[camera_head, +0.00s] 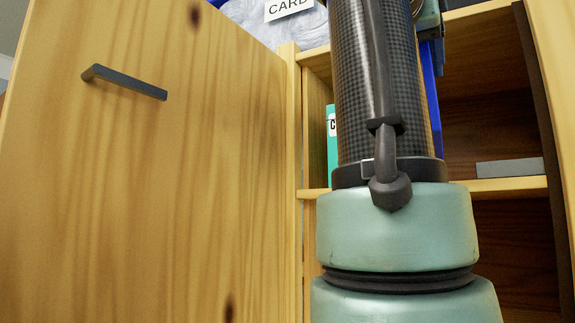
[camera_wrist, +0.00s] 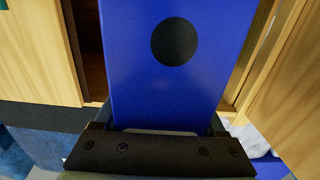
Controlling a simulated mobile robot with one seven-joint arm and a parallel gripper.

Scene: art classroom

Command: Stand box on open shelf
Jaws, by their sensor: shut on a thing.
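A blue box (camera_wrist: 165,85) with a black round spot fills the middle of the wrist view. My gripper (camera_wrist: 160,130) is shut on its near end. In the head view, a blue strip of the box (camera_head: 432,95) shows beside my arm, in front of the cabinet's upper compartment. My arm hides most of the box and the gripper there. The open shelf (camera_head: 508,186) is a pale wooden board at mid height. Whether the box touches the shelf cannot be seen.
A wooden cabinet door (camera_head: 190,190) with a dark handle (camera_head: 125,83) stands open at the left. A teal box or binder (camera_head: 331,150) stands at the shelf's left. A grey flat block (camera_head: 510,167) lies at its right. A bag labelled CARD (camera_head: 290,8) is on top.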

